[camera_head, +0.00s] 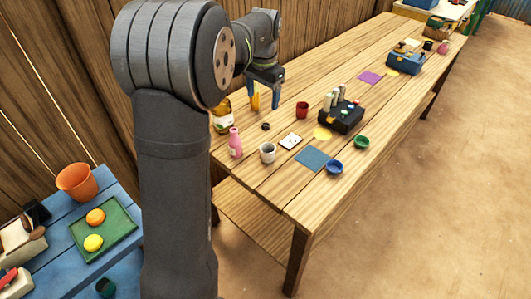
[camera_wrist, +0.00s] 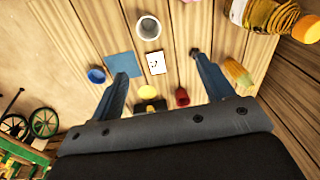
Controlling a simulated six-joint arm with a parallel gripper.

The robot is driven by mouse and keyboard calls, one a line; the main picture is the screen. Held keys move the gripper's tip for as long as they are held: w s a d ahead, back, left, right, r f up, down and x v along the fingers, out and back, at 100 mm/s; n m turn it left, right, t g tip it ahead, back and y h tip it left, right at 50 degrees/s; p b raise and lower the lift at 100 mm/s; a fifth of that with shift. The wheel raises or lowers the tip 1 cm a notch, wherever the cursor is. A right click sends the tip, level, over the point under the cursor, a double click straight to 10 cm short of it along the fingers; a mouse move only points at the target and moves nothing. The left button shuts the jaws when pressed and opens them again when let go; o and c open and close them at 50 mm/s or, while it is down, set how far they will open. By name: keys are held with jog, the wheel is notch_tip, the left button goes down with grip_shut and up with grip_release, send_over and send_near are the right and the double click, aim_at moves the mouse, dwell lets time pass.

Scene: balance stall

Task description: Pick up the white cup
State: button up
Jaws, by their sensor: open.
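The white cup (camera_head: 267,152) stands upright near the end of the long wooden table, beside a pink bottle. In the wrist view the white cup (camera_wrist: 148,28) is near the top, seen from above with its open mouth showing, and it looks empty. My gripper (camera_head: 265,106) is open above the table, behind the cup in the head view. In the wrist view my gripper (camera_wrist: 158,65) has its two fingers spread, with nothing held between them. The cup lies beyond the fingertips and apart from them.
Near the cup are a pink bottle (camera_head: 235,143), a white card (camera_head: 291,141), a blue square (camera_head: 312,158) and a large bottle (camera_head: 222,117). A red cup (camera_head: 302,110), a blue bowl (camera_head: 334,168) and a dark box (camera_head: 341,117) stand farther off.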

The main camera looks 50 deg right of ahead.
jog(key=w+a+n+t+h, duration=0.4)
jog(key=a+t+h, duration=0.2)
jog(key=a, duration=0.3)
jog(key=s+a+g+h, duration=0.2)
jog(key=s+a+h, duration=0.45)
jog(key=s, duration=0.55)
send_near(270, 147)
jog(key=shift+d+y, duration=0.15)
jog(key=shift+y, duration=0.1)
jog(key=shift+x, duration=2.85)
jog(key=shift+r, duration=0.15)
jog(key=c, duration=1.1)
